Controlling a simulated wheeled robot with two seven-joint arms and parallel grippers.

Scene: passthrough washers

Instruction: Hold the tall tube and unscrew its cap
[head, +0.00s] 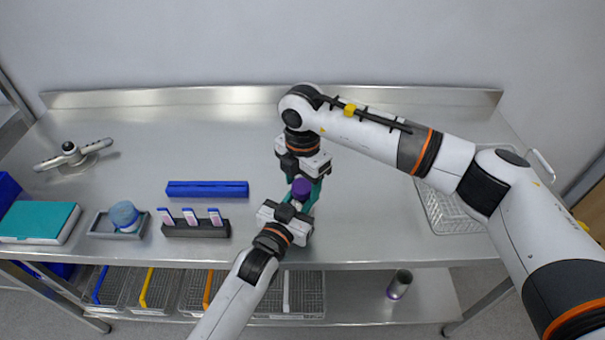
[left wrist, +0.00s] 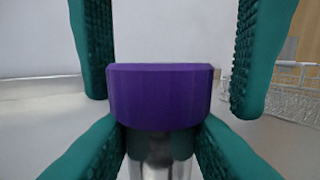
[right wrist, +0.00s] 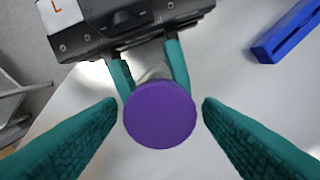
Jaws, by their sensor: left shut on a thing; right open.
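The purple cap (head: 301,187) sits on top of the tall tube, above the front part of the table. In the left wrist view the cap (left wrist: 160,96) is upright, with the clear tube (left wrist: 158,165) below it. My left gripper (left wrist: 160,148) is shut on the tube just under the cap. My right gripper (right wrist: 161,108) is open above, its teal fingers on either side of the cap (right wrist: 160,114) with a gap to each side. In the left wrist view the right fingers hang down left and right of the cap. The tube's lower part is hidden by my left gripper.
A blue bar (head: 207,189) and a dark rack with several slides (head: 195,228) lie left of the grippers. A tray with a blue object (head: 124,216) and a teal book (head: 38,222) are further left. A wire basket (head: 452,209) is behind my right arm.

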